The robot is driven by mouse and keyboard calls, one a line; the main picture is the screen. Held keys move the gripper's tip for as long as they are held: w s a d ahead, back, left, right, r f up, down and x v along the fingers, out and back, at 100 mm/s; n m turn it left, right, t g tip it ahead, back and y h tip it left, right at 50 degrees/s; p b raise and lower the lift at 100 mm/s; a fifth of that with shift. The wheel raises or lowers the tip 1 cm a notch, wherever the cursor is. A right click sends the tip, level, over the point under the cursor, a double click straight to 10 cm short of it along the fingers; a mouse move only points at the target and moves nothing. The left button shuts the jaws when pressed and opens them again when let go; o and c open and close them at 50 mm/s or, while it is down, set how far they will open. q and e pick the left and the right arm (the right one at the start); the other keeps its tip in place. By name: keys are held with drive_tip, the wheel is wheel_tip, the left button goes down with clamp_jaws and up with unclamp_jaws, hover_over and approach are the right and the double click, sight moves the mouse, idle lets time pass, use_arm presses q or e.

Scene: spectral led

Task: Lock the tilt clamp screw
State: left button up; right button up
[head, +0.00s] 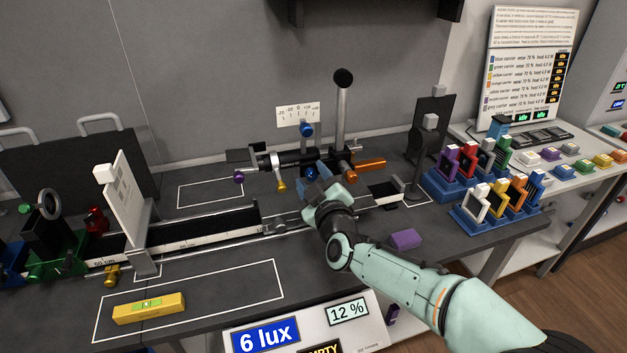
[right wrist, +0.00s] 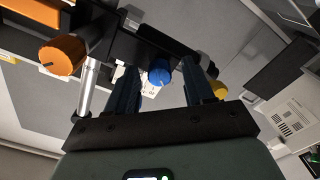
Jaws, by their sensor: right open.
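A black optical unit (head: 294,160) on a post carries coloured knobs. A blue knob (head: 307,130) sits below the small angle scale (head: 298,114). A second, lower blue knob (head: 312,174) is at my right gripper (head: 320,180). An orange knob (head: 370,164) is to the right; yellow (head: 281,185) and purple (head: 239,177) knobs are to the left. No label shows which is the tilt clamp screw. In the right wrist view, my right gripper (right wrist: 160,92) is open, with a blue knob (right wrist: 159,76) between its fingers; contact cannot be told. My left gripper is out of view.
An optical rail (head: 200,227) crosses the bench, with a white screen (head: 128,205) at left. A yellow level (head: 149,307) and a purple block (head: 406,238) lie in front. Racks of coloured frames (head: 495,205) stand at right. The tall post (head: 342,110) rises behind the gripper.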

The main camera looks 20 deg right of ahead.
clamp_jaws()
